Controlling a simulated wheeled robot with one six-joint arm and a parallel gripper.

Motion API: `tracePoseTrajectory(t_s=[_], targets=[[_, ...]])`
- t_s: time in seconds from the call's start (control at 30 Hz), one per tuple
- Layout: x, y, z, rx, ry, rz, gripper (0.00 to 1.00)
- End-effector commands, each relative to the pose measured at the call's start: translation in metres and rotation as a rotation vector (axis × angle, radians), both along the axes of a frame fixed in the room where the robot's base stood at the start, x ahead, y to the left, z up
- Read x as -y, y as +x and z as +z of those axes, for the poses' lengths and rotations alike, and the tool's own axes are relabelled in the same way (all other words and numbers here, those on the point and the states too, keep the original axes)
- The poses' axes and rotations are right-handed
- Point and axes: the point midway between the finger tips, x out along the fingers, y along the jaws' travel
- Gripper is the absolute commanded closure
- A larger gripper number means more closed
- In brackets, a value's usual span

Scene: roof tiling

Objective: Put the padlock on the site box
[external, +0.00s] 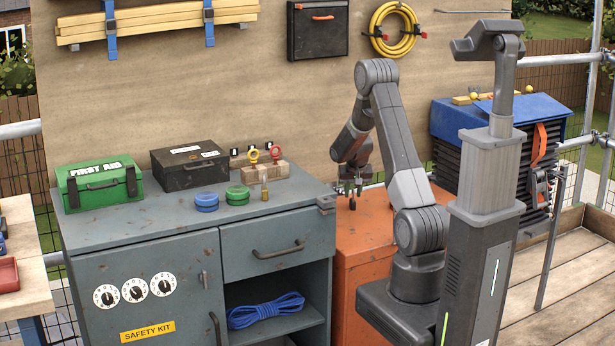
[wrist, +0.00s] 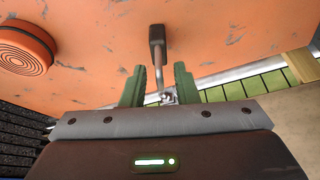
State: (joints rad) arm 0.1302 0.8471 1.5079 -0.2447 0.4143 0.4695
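A small brass item (external: 264,193), which looks like a padlock, stands on the grey-blue cabinet top in front of a wooden block (external: 268,171). The orange box (external: 372,258), possibly the site box, stands right of the cabinet. My gripper (external: 350,187) is low over its top. In the wrist view my green fingers (wrist: 159,88) are apart, with a dark-headed metal rod (wrist: 157,40) in line with the gap; contact cannot be told.
A black case (external: 188,168), green first aid box (external: 100,186), and blue (external: 206,202) and green (external: 237,195) round tins occupy the cabinet top (external: 150,228). An orange disc (wrist: 25,48) shows in the wrist view. The cabinet top's front is mostly clear.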

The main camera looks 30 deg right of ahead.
Motion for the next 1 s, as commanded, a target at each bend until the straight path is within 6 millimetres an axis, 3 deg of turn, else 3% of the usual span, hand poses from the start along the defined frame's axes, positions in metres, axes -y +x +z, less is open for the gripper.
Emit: tracePoseTrajectory(t_s=[0.17,0.7,1.0], targets=[[-0.001,-0.002,0.012,0.002,0.0,0.0,0.73],[-0.015,-0.037,0.102,0.002,0.0,0.0,0.73],[-0.017,-0.043,0.114,-0.001,0.0,0.0,0.73]])
